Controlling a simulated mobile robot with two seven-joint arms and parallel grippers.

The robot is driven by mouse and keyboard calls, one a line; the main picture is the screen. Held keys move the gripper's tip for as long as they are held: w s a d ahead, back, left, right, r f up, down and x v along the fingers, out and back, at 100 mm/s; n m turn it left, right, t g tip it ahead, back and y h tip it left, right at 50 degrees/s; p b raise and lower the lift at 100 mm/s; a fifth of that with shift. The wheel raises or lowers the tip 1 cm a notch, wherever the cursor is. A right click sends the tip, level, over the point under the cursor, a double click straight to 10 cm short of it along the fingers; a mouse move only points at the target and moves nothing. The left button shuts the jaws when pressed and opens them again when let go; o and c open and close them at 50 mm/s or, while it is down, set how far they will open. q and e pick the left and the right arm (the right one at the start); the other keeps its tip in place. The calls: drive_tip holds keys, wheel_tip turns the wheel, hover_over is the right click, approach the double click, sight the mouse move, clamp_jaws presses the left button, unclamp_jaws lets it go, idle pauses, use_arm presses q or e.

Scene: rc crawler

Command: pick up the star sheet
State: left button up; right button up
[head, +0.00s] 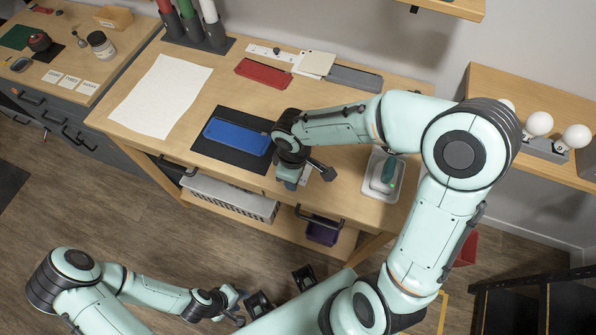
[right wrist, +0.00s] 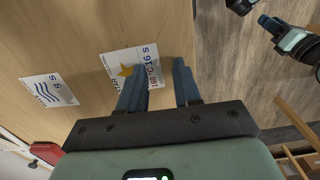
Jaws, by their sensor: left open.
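The star sheet (right wrist: 124,58) is a small white sheet with a yellow star and printed letters. It lies on the wooden table top in the right wrist view. My right gripper (right wrist: 160,78) is open and empty over its near right part, one finger overlapping the sheet in the picture; whether they touch, I cannot tell. In the head view my right gripper (head: 294,180) is at the table's front edge, and the arm hides most of that spot. My left gripper (head: 238,304) is open and empty, low in front of the table.
A sheet with blue waves (right wrist: 48,92) lies left of the star sheet. On the table are a blue tray (head: 237,136) on a black mat, a red tray (head: 263,74), white paper (head: 160,95) and a pale dish (head: 382,178). An open shelf is below.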

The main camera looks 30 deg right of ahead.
clamp_jaws()
